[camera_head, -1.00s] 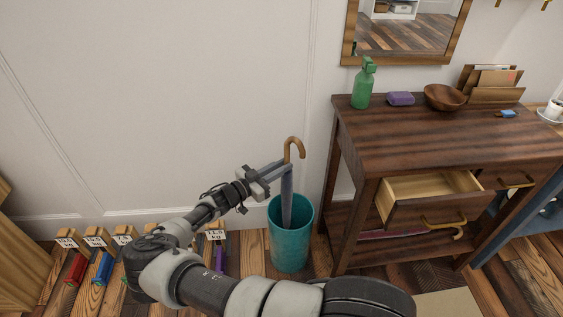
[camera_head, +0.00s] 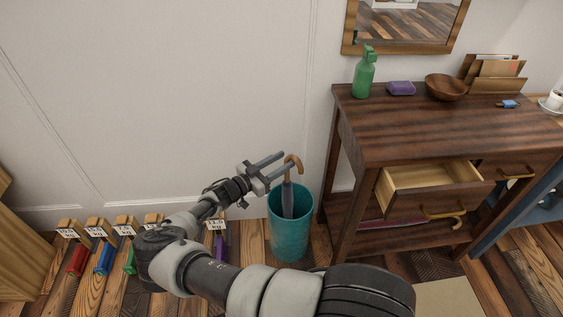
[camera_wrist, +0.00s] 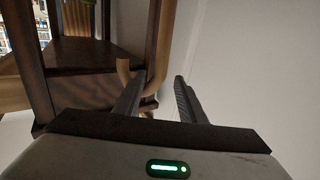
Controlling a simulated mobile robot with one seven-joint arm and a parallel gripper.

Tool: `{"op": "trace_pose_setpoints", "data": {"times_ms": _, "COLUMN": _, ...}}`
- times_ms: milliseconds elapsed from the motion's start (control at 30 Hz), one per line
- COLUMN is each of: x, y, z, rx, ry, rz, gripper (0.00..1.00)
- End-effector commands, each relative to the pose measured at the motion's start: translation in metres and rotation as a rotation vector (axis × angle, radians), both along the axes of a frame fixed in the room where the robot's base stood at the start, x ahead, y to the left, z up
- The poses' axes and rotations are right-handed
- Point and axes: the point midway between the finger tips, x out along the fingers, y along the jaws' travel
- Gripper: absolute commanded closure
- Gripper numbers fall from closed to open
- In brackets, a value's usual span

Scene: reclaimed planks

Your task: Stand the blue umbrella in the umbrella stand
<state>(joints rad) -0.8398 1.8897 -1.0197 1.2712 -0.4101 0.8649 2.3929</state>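The blue umbrella (camera_head: 287,196), grey-blue and furled with a brown hooked handle, stands nearly upright inside the teal umbrella stand (camera_head: 290,240). Its lower end is hidden by the stand's wall. My gripper (camera_head: 286,161) is open at the handle, above the stand's rim, with its two fingers spread apart. In the wrist view the handle (camera_wrist: 158,62) shows beyond the open fingers (camera_wrist: 158,95), partly behind the left one. I cannot tell whether a finger touches it.
A dark wooden console table (camera_head: 430,120) with an open drawer (camera_head: 430,185) stands close right of the stand.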

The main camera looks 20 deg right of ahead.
Motion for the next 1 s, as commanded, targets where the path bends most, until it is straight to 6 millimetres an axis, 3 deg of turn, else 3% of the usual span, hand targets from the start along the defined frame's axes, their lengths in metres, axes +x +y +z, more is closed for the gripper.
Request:
{"op": "trace_pose_setpoints", "data": {"times_ms": 200, "x": 0.0, "y": 0.003, "z": 0.001, "rx": -0.001, "ry": -0.001, "rz": 0.001, "gripper": 0.63}}
{"op": "trace_pose_setpoints", "data": {"times_ms": 367, "x": -0.006, "y": 0.022, "z": 0.003, "rx": 0.0, "ry": -0.001, "rz": 0.003, "gripper": 0.63}}
{"op": "trace_pose_setpoints", "data": {"times_ms": 800, "x": -0.037, "y": 0.122, "z": 0.004, "rx": 0.0, "ry": -0.001, "rz": 0.004, "gripper": 0.63}}
{"op": "trace_pose_setpoints", "data": {"times_ms": 1000, "x": -0.048, "y": 0.153, "z": 0.004, "rx": -0.001, "ry": -0.001, "rz": 0.002, "gripper": 0.63}}
